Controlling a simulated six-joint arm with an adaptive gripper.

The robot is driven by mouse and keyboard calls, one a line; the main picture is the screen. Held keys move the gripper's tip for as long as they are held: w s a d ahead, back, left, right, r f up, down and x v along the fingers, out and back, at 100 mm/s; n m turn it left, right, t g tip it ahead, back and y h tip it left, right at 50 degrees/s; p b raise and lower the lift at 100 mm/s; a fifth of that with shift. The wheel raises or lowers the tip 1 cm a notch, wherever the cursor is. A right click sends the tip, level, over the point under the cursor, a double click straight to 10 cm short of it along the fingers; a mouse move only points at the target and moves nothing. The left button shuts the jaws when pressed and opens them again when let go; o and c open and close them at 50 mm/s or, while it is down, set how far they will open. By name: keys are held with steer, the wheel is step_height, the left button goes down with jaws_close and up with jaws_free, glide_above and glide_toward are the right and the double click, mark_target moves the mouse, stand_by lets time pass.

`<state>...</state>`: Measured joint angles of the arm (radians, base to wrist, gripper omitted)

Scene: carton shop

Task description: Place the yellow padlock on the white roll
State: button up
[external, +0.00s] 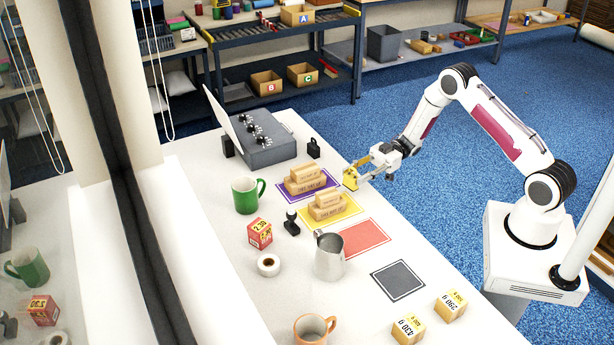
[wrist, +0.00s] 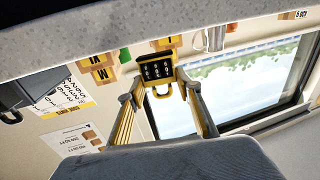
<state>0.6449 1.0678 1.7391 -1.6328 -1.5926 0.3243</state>
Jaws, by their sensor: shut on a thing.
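The yellow padlock (external: 350,179) is at the tip of my gripper (external: 360,172), which is shut on it, beyond the wooden blocks and near the table's right edge. In the wrist view, the padlock (wrist: 158,70) shows a dark face with number dials, between my gripper's fingers (wrist: 160,88). The white roll (external: 268,265) lies on the table at the lower left, with a dark hole in its middle. My gripper is well away from it, up and to the right. I cannot pick out the roll in the wrist view.
A red box (external: 260,233), a black stamp (external: 291,223) and a metal pitcher (external: 329,257) stand close around the roll. A green mug (external: 247,195) and stacked wooden blocks (external: 306,180) are farther back. A black padlock (external: 314,149) stands by the grey control box (external: 262,140).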

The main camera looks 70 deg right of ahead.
steer(key=shift+f, duration=1.05)
steer(key=shift+f, duration=0.15)
steer(key=o, duration=1.3)
steer(key=shift+o, duration=0.2)
steer(key=shift+f, duration=0.1)
steer(key=shift+v, duration=0.95)
steer(key=v, duration=0.6)
steer(key=shift+s+a+r, duration=0.15)
steer(key=shift+s+r, duration=0.05)
steer(key=shift+r, duration=0.1)
steer(key=shift+w, duration=0.1)
